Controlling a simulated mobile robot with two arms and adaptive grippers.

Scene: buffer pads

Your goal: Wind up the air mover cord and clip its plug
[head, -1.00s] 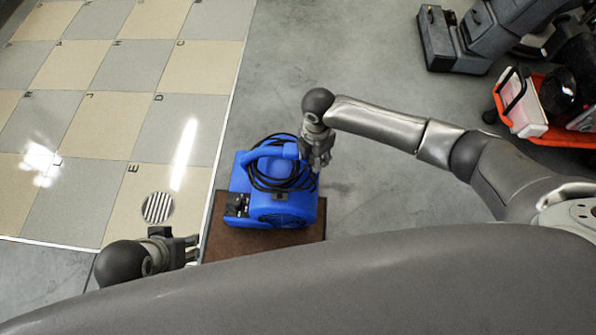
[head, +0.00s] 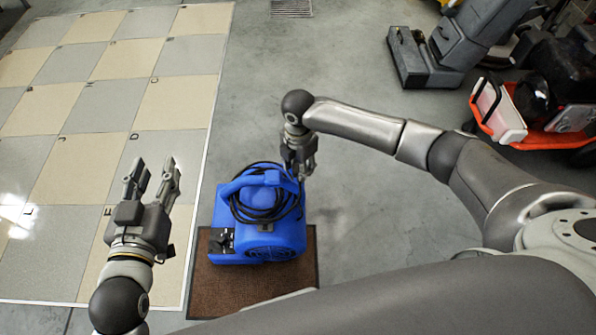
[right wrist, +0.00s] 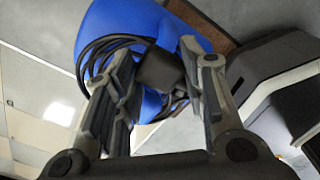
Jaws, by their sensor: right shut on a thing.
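The blue air mover (head: 275,240) stands on a brown mat (head: 230,290). Its black cord (head: 262,212) lies in several loops around its handle; the loops also show in the right wrist view (right wrist: 98,50). My right gripper (head: 300,172) is at the right side of the handle. In the right wrist view its fingers close on a dark block, which looks like the plug (right wrist: 160,70), beside the loops. I cannot make out the clip. My left gripper (head: 154,165) is open and empty over the tiled floor, left of the air mover.
A checkered floor (head: 62,107) of lettered tiles lies at the left. A grey machine (head: 430,65) and an orange-and-black machine (head: 540,115) stand at the upper right. Bare concrete (head: 350,215) lies right of the mat.

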